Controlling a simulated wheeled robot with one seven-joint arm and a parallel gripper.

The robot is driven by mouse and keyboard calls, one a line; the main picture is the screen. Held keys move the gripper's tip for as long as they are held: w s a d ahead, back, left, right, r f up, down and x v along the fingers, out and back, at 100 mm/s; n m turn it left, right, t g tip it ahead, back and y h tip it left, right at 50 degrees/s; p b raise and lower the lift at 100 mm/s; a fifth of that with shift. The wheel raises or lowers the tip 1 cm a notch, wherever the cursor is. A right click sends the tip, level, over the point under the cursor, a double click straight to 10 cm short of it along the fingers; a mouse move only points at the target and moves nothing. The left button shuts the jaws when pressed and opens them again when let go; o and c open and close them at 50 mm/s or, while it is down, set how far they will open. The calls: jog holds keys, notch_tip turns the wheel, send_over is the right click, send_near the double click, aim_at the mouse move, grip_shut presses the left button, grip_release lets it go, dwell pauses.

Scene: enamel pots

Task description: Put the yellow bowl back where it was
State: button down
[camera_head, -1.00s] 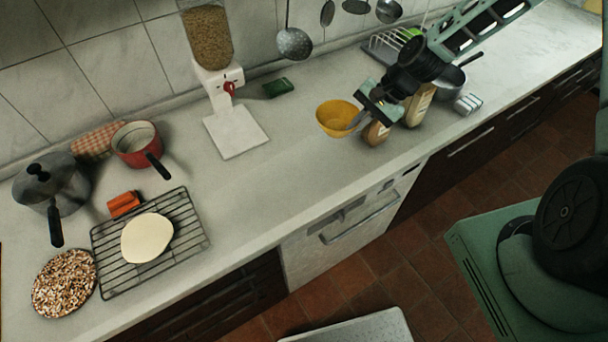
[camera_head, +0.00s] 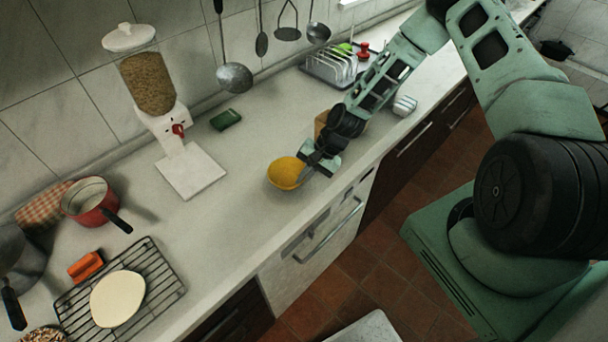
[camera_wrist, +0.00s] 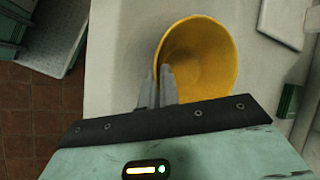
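The yellow bowl (camera_head: 284,174) is over the worktop, right of the white dispenser and near the front edge. Whether it touches the worktop I cannot tell. My gripper (camera_head: 307,170) is at the bowl's right side. In the wrist view the bowl (camera_wrist: 205,55) shows its open inside, and my gripper (camera_wrist: 158,85) has its two fingers close together at the left rim, one inside and one outside. It appears shut on the rim. The fingers and the gripper body hide part of the bowl.
The dispenser's white base (camera_head: 190,171) and a green packet (camera_head: 226,120) lie left and behind. A tan item (camera_head: 321,124) stands partly hidden behind my gripper. A dish rack (camera_head: 333,66) is farther back. The worktop between the dispenser and the bowl is clear.

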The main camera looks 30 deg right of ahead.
jog(key=shift+f, duration=0.1)
jog(key=shift+f, duration=0.1)
jog(key=shift+f, duration=0.15)
jog(key=c, duration=1.6)
grip_release()
jog(key=shift+c, duration=0.2)
jog(key=shift+r, duration=0.2)
